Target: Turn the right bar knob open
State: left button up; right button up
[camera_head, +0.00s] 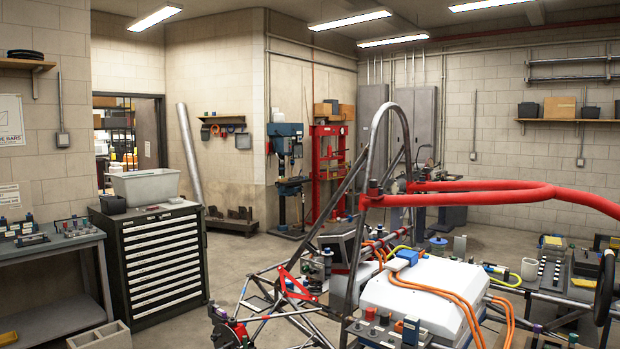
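A tube chassis with a tall grey hoop (376,150) fills the middle and right foreground. A thick red bar (470,194) runs from the hoop to the right edge of the picture. A small red fitting (374,188) sits where the red bar meets the hoop. It may be a knob or a clamp, and I cannot tell whether it is open. No other bar knob stands out clearly at this size. Neither of my grippers is in view, so their places relative to the bar cannot be seen.
A white battery-like box (425,292) with orange cables (440,291) lies inside the chassis. A black tool cabinet (163,262) and a workbench (50,246) stand at left. A red press (329,165) stands behind. Open floor (238,262) lies between cabinet and chassis.

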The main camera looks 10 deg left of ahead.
aim_at(373, 183)
jog(key=u, duration=0.1)
jog(key=i+l+z, duration=0.4)
jog(key=i+l, duration=0.55)
